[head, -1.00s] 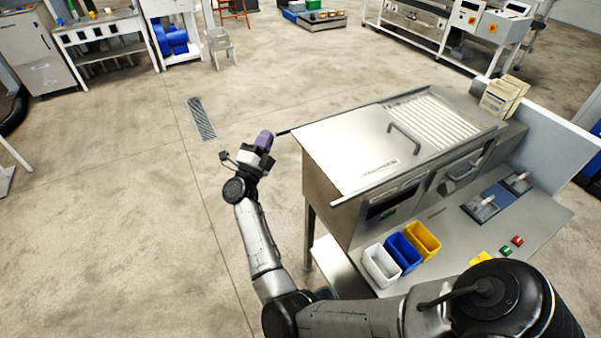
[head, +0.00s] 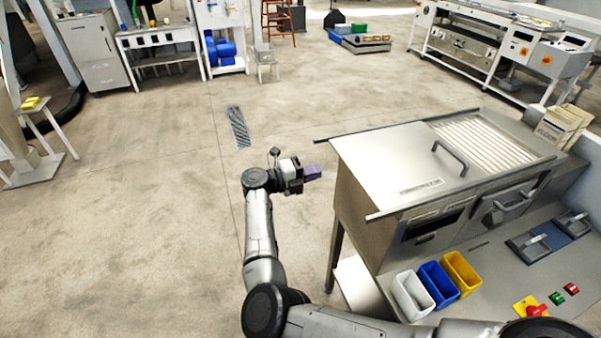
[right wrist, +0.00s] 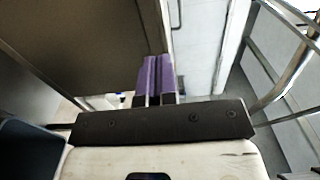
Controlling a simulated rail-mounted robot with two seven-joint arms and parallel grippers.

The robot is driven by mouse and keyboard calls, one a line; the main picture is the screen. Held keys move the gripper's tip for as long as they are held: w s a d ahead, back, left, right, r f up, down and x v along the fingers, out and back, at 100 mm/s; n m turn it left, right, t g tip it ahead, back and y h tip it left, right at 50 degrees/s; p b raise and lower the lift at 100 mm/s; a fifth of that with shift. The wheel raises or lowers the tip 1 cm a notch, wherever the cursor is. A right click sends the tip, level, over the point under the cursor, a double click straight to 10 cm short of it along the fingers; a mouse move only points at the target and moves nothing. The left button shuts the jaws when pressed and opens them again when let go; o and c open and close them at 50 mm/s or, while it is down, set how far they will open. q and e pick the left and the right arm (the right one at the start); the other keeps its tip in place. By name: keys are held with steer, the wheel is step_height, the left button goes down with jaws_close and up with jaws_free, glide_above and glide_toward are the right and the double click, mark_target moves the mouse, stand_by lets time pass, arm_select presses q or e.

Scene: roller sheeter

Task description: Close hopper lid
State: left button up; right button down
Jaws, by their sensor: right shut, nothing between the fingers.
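The hopper lid (head: 400,165) is a flat steel panel with a grey bar handle (head: 451,158) near its right edge. It lies on rails on top of the steel machine, over the left part. To its right the white slatted grate (head: 487,142) is uncovered. My right gripper (head: 313,172) is left of the machine, pointing right toward its left end and apart from lid and handle. Its purple fingers are shut and empty; they also show together in the right wrist view (right wrist: 155,78). My left gripper is not in view.
White, blue (head: 438,285) and yellow bins stand on the machine's front shelf. A red emergency button (head: 536,309) is to their right. Boxes (head: 563,125) stand at the back right of the machine. The floor left of the machine is clear, with a drain grate (head: 239,127).

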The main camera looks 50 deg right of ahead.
glide_toward(353, 160)
steer(key=x, duration=0.3)
steer(key=shift+s+d+f+p, duration=0.4)
steer(key=shift+s+d+p, duration=0.15)
steer(key=shift+d, duration=0.2)
steer(key=x, duration=0.5)
steer(key=shift+s+d, duration=0.1)
steer(key=shift+d, duration=0.05)
